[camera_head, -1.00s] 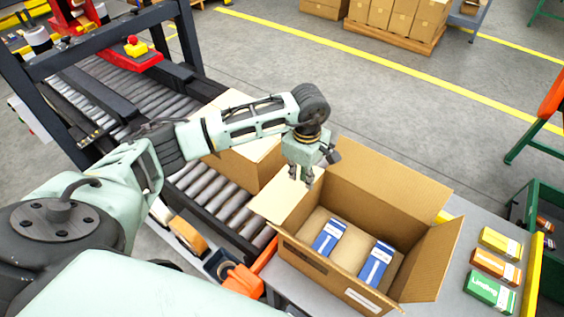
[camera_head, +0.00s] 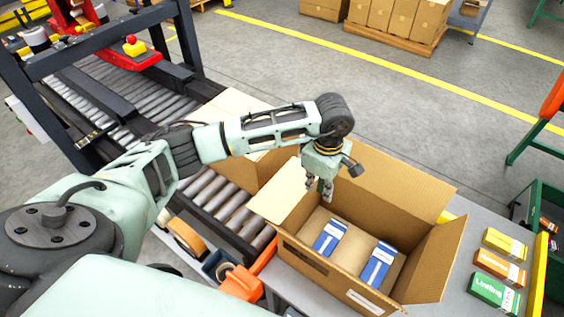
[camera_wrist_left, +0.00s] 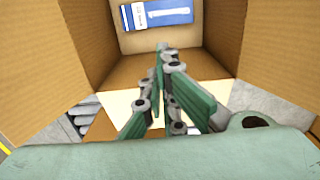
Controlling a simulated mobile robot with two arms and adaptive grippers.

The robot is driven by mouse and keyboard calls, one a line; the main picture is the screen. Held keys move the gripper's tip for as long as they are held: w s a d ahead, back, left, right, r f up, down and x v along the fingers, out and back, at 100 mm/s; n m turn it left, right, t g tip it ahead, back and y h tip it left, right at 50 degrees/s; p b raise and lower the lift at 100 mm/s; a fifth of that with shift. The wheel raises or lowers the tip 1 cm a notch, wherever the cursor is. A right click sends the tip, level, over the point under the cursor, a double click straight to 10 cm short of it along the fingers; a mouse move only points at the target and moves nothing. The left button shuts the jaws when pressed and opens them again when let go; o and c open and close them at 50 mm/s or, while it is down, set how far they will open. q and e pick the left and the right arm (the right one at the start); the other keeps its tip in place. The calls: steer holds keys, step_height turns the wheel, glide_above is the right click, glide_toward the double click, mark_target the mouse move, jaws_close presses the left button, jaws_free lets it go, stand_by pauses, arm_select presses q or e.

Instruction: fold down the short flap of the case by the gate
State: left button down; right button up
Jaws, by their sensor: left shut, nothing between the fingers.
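The open cardboard case (camera_head: 325,270) stands on a grey table, with two blue-and-white cartons (camera_head: 328,238) (camera_head: 377,265) inside. Its left short flap (camera_head: 280,195), on the conveyor side, leans outward and looks pale. The right short flap (camera_head: 437,262) and the far long flap (camera_head: 392,183) stand up. My left gripper (camera_head: 320,188) points down, shut and empty, beside the left flap's inner side, over the case opening. In the left wrist view, the shut fingers (camera_wrist_left: 163,52) show against the case interior, with a blue carton (camera_wrist_left: 157,13) beyond. Contact with the flap cannot be told. My right gripper is out of view.
A roller conveyor (camera_head: 215,205) with another carton (camera_head: 250,165) lies left of the case. An orange bar (camera_head: 263,257) runs between them. Small boxes (camera_head: 498,266) lie on the table at right, by a yellow rail (camera_head: 541,260).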

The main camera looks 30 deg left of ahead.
arm_select(q)
steer(key=shift+d+f+b, duration=0.75)
steer(key=shift+d+b, duration=0.05)
steer(key=shift+d, duration=0.2)
steer(key=shift+s+d+f+b, duration=0.1)
steer(key=shift+d+f+b, duration=0.55)
steer(key=shift+f+b, duration=0.3)
